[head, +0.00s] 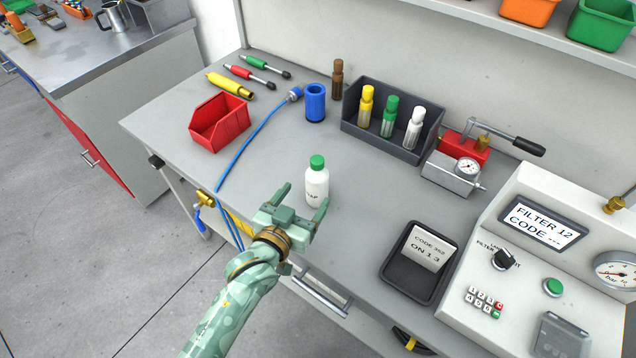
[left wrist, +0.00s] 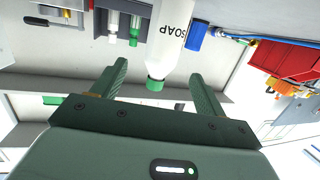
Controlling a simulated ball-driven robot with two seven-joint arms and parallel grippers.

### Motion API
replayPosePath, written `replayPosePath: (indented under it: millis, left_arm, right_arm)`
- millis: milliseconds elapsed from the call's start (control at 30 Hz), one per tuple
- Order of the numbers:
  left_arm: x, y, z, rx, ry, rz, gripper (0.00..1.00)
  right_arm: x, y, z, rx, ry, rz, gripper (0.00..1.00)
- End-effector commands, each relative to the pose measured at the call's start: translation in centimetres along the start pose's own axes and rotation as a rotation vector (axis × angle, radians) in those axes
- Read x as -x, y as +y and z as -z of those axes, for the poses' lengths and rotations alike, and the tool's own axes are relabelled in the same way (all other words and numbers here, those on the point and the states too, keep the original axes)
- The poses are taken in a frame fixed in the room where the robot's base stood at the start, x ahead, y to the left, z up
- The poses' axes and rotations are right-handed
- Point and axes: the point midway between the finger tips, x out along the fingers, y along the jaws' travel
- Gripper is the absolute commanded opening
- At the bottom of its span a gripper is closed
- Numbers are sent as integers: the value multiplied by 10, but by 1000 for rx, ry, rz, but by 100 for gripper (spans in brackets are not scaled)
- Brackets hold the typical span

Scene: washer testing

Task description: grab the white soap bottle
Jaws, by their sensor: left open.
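The white soap bottle (head: 316,188) with a green cap stands upright on the grey bench near its front edge. My left gripper (head: 303,204) is open, its two fingers pointing toward the bottle. In the head view the fingertips are close to the bottle, one on each side of its lower part. In the left wrist view the bottle (left wrist: 172,40) appears upside down with its SOAP label, beyond and between the open fingers (left wrist: 158,85). I cannot tell whether the fingers touch it. My right gripper is not in view.
Behind the bottle stand a blue cylinder (head: 315,103) and a dark bin (head: 385,140) with several small bottles. A red bin (head: 218,122) and blue hose (head: 250,140) lie left. A black tray (head: 402,285) with a card and a control panel (head: 545,250) stand right. Bench around the bottle is clear.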

Motion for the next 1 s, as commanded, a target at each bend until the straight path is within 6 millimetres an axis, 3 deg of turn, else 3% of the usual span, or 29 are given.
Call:
replayPosePath:
  millis: [100,267,533,833,867,1000]
  left_arm:
    - [-20,0,-2,0,0,0,73]
    - [-32,0,-1,0,-1,0,73]
    - [-73,-2,-4,0,-1,-1,73]
    - [-81,-2,-1,-1,-1,-1,73]
    - [-81,-2,-1,-1,-1,-1,70]
    - [-81,-2,-1,-1,-1,-1,31]
  right_arm:
    - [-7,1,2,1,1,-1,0]
    - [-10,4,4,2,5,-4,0]
    - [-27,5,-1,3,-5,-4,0]
    - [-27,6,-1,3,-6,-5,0]
    - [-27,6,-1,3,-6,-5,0]
    - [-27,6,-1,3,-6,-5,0]
